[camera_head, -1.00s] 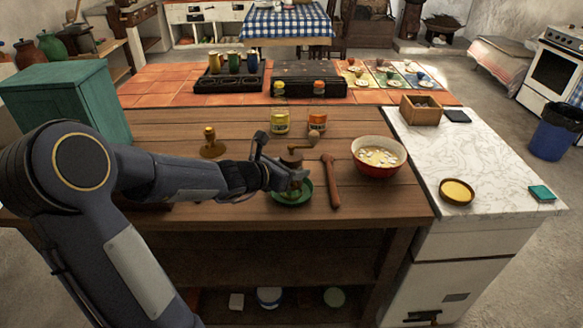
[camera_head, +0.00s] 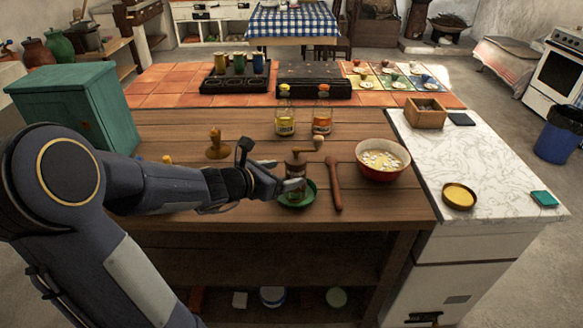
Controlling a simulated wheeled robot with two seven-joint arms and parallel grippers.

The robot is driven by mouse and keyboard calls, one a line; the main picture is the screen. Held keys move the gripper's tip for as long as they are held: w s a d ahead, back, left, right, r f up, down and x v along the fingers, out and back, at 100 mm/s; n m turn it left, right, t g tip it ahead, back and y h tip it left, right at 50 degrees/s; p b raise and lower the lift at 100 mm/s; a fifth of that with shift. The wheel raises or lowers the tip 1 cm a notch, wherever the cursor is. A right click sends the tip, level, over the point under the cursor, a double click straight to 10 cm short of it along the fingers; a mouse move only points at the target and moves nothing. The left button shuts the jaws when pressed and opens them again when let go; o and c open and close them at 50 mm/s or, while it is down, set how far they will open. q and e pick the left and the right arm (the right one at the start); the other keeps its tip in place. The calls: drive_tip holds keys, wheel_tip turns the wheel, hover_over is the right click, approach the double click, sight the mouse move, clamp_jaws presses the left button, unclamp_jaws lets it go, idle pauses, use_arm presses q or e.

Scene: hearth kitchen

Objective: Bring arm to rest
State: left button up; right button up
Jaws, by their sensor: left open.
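My left gripper (camera_head: 270,180) is open just left of a brown hand grinder (camera_head: 296,169) with a side crank and knob. The grinder stands upright on a green saucer (camera_head: 304,198) on the wooden counter (camera_head: 230,215). I see no object held in the jaws. I cannot tell whether the nearer finger still touches the grinder; it overlaps its lower part in the picture. My left arm reaches in from the left, low over the counter. My right gripper is out of view.
A wooden pestle (camera_head: 335,184) lies right of the saucer, beside a red bowl (camera_head: 382,168). Two jars (camera_head: 285,124) (camera_head: 321,123) stand behind. A brass-coloured stamp-like object (camera_head: 217,147) stands behind my forearm. A green cabinet (camera_head: 70,103) stands at the left.

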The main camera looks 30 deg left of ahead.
use_arm(q)
drive_tip(key=shift+v, duration=1.05)
drive_tip(key=s+d+r+m+g+h+p, duration=0.2)
drive_tip(key=s+d+r+m, duration=0.25)
drive_tip(key=d+m, duration=0.3)
drive_tip(key=s+d+r+m+g+h+p, duration=0.25)
drive_tip(key=s+d+m, duration=0.3)
drive_tip(key=m, duration=0.35)
drive_tip(key=s+m+g+y+p, duration=0.3)
drive_tip(key=s+m+p, duration=0.1)
drive_tip(key=s+m, duration=0.8)
drive_tip(key=shift+d+m+y, duration=0.25)
drive_tip(key=shift+m+y, duration=0.1)
drive_tip(key=shift+m, duration=1.3)
drive_tip(key=shift+s, duration=0.1)
